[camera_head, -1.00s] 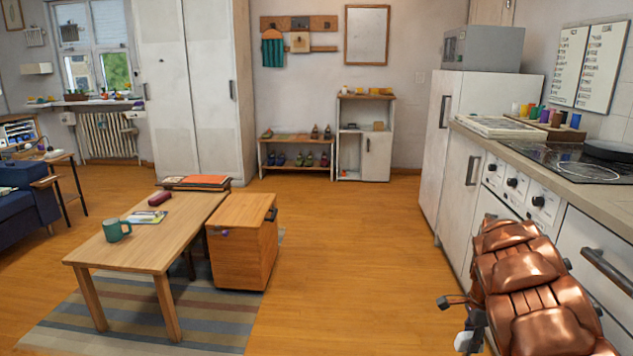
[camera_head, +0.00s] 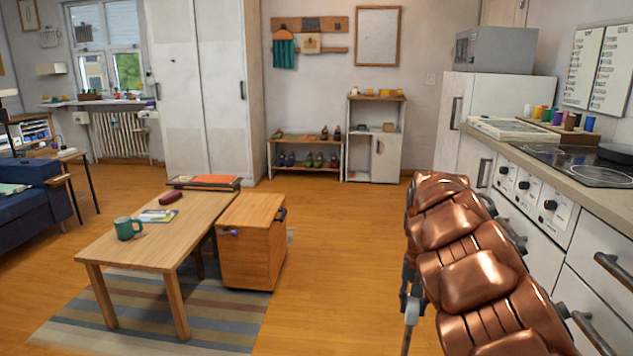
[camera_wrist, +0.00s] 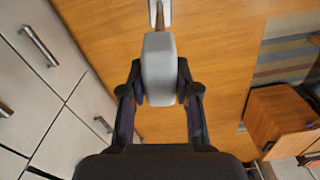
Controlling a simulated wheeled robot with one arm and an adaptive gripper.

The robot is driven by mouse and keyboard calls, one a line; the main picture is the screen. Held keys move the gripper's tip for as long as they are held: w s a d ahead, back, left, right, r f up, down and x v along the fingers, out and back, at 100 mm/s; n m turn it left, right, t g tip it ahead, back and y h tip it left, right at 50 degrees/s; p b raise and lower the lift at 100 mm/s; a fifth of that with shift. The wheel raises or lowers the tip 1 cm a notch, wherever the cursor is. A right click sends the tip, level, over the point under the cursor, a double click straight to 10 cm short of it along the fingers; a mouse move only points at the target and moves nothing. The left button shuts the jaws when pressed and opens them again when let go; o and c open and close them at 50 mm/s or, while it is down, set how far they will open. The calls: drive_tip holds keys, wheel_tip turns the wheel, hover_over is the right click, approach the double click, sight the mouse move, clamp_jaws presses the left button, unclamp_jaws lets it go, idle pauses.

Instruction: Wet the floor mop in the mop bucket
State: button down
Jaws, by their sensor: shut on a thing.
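My gripper (camera_wrist: 160,90) is shut on a pale grey, rounded piece (camera_wrist: 159,58) in the wrist view, with a dark finger on each side. A thin brown shaft and a white part (camera_wrist: 160,10) show beyond it at the top edge. I take this to be the floor mop, but its head cannot be made out. In the head view, a slim grey part (camera_head: 411,312) hangs beside my copper-coloured arm, and the gripper is mostly hidden there. No mop bucket can be seen in either view.
A wooden table (camera_head: 185,222) with a green mug (camera_head: 127,229) and a wooden cabinet (camera_head: 252,256) stand at the left on a striped rug (camera_head: 215,315). The kitchen counter (camera_head: 520,150) and its drawers line the right side. Open wooden floor (camera_head: 345,235) lies between.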

drive_tip(key=s+a+r+n+p, duration=0.1)
drive_tip(key=a+r+p, duration=0.1)
drive_tip(key=r+p, duration=0.6)
drive_tip(key=s+a+r+n+p, duration=0.2)
drive_tip(key=r+p, duration=0.7)
drive_tip(key=p, duration=1)
drive_tip(key=shift+s+r+n, duration=0.25)
drive_tip(key=shift+n, duration=0.05)
drive_tip(key=shift+d, duration=0.1)
